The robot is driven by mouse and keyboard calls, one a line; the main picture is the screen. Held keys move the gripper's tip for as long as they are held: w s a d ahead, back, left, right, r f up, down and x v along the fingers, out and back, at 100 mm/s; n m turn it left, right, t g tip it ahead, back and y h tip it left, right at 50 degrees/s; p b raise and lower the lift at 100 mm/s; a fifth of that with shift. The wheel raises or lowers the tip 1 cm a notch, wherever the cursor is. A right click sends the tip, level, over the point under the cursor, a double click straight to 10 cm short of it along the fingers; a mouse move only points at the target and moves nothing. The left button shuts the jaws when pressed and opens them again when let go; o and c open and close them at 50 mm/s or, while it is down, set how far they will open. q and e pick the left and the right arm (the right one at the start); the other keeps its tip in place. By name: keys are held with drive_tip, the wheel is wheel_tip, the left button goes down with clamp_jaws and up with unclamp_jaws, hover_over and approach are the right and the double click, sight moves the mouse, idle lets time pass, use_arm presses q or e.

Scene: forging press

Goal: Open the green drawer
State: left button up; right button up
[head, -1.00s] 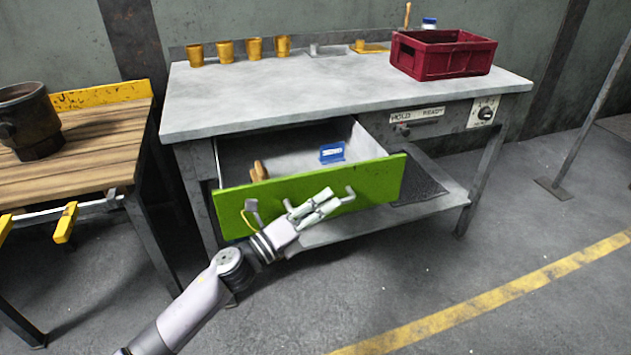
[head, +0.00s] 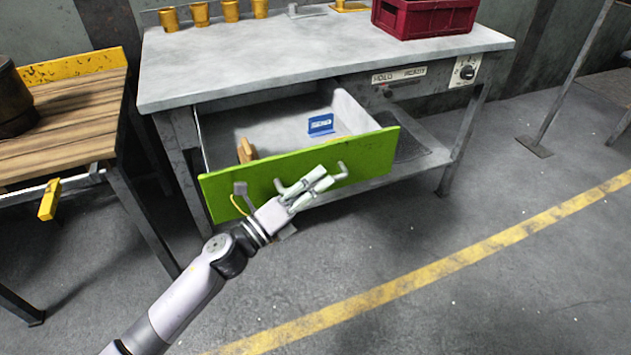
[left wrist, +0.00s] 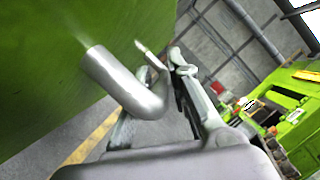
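The green drawer (head: 370,150) stands pulled out of the grey workbench, its front tilted across the head view. Its grey tube handle (head: 342,170) is on the outer face, partly hidden by my fingers. In the left wrist view the handle (left wrist: 118,82) bends away from the green front (left wrist: 45,60) and runs between my fingers. My left gripper (head: 308,187) is shut on the handle; the exact contact is partly hidden. Inside the drawer are a blue item (head: 321,124) and a brown wooden-looking item (head: 246,150). My right gripper is not in view.
The workbench top (head: 300,55) carries a red crate (head: 425,17) and several yellow cups (head: 200,14). A wooden-topped table (head: 65,125) stands close at the left. The floor in front is clear, with a yellow line (head: 440,270).

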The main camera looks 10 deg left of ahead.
use_arm(q)
drive_tip(key=shift+o, duration=1.3)
drive_tip(key=v, duration=1.2)
